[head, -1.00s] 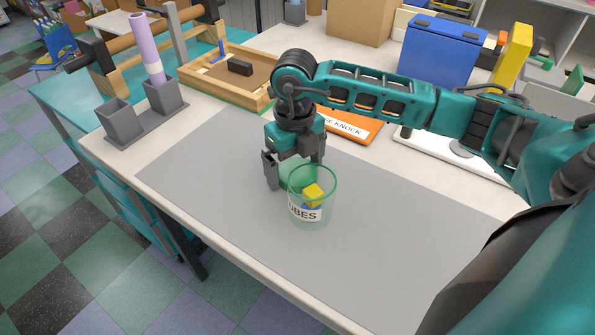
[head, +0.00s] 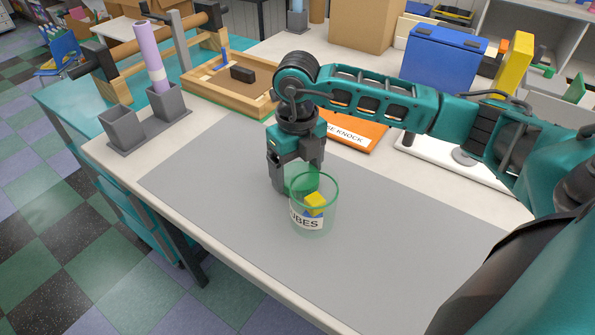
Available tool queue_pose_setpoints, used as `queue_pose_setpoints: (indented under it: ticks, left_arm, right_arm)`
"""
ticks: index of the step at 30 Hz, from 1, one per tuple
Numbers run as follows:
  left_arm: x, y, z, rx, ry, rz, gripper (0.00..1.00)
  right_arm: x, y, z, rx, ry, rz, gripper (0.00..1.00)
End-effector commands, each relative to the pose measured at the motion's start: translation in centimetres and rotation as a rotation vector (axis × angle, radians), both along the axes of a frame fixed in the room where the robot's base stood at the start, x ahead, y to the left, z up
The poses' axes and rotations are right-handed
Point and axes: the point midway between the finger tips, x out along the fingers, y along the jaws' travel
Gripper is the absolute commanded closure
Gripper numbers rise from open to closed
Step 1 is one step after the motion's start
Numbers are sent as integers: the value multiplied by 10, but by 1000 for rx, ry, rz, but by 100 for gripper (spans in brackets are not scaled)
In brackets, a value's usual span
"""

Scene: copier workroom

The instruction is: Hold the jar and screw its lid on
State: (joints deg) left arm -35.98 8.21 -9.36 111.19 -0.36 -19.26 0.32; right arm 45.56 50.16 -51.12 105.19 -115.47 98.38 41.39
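The clear jar (head: 314,217) with a green rim and a label reading "UBES" in part stands upright and open on the grey mat (head: 220,200). A yellow cube (head: 315,202) and some blue show inside it. The green lid (head: 302,181) is just behind the jar, partly seen through its wall. My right gripper (head: 298,178) points down behind the jar, with its dark fingers on either side of the lid and seemingly closed on it. The lid's far side is hidden. My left gripper is out of view.
Behind the mat are a wooden tray (head: 205,86) with a dark block, an orange "KNOCK" sign (head: 352,138) and a blue box (head: 441,58). A grey holder (head: 123,128) with a purple roll stands at left. The mat's front is clear.

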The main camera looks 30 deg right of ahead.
Motion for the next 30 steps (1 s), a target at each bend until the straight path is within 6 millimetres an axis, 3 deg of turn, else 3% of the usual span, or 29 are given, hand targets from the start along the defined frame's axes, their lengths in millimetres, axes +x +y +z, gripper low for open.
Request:
queue_pose_setpoints:
  ticks: [8, 21, 24, 30]
  left_arm:
    - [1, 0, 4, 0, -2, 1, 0]
    - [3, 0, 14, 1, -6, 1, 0]
    - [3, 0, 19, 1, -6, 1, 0]
    - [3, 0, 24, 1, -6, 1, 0]
  right_arm:
    - [1, 0, 48, 0, -6, 2, 45]
    - [1, 0, 152, -1, -5, 1, 45]
    - [0, 0, 170, -2, -4, 0, 45]
    - [0, 0, 188, 0, -1, 1, 45]
